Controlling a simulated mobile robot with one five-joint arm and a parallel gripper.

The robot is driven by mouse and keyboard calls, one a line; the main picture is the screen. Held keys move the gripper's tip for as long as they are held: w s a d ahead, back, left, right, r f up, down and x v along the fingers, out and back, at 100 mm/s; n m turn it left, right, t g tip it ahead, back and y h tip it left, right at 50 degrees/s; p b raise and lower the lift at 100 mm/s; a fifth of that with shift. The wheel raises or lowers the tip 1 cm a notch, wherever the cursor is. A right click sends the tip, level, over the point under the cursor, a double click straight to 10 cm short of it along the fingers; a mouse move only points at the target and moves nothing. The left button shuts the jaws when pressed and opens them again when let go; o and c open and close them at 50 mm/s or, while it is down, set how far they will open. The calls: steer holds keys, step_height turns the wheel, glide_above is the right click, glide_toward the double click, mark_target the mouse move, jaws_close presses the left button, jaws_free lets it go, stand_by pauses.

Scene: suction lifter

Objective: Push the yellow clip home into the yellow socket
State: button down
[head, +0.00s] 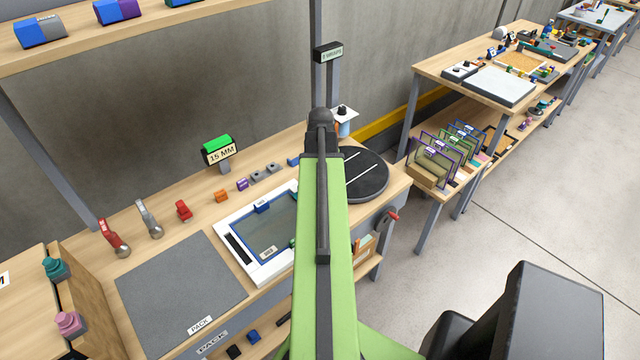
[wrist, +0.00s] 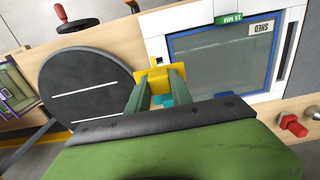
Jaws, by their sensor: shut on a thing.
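In the wrist view my gripper (wrist: 158,80) is shut on the yellow clip (wrist: 160,82), which sits between its two green-grey fingertips. The clip is at the edge of the white frame (wrist: 154,45) around a glass panel (wrist: 222,58). More yellow shows just beyond the fingertips, against the frame edge; I cannot tell whether this is the socket or part of the clip. How far the clip is seated cannot be seen. A small teal piece (wrist: 166,100) shows between the fingers. In the head view my arm hides the gripper, clip and socket.
A black turntable disc (head: 365,176) lies right of the frame (head: 284,277). Orange (head: 221,196), purple (head: 242,184) and grey pieces stand behind it. Red-handled (head: 112,238) and grey (head: 150,218) clamps and a grey mat (head: 175,285) are to the left.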

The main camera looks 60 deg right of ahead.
step_height(320, 180, down, 6)
steer(key=b, duration=0.6)
steer(key=shift+f, duration=0.2)
stand_by(0.6)
steer(key=shift+f+b, duration=0.6)
steer(key=shift+b, duration=0.2)
steer(key=shift+s+f, duration=0.1)
steer(key=shift+f+b, duration=0.5)
steer(key=shift+b, duration=0.1)
steer(key=shift+f, duration=0.15)
steer(key=c, duration=1.1)
jaws_free()
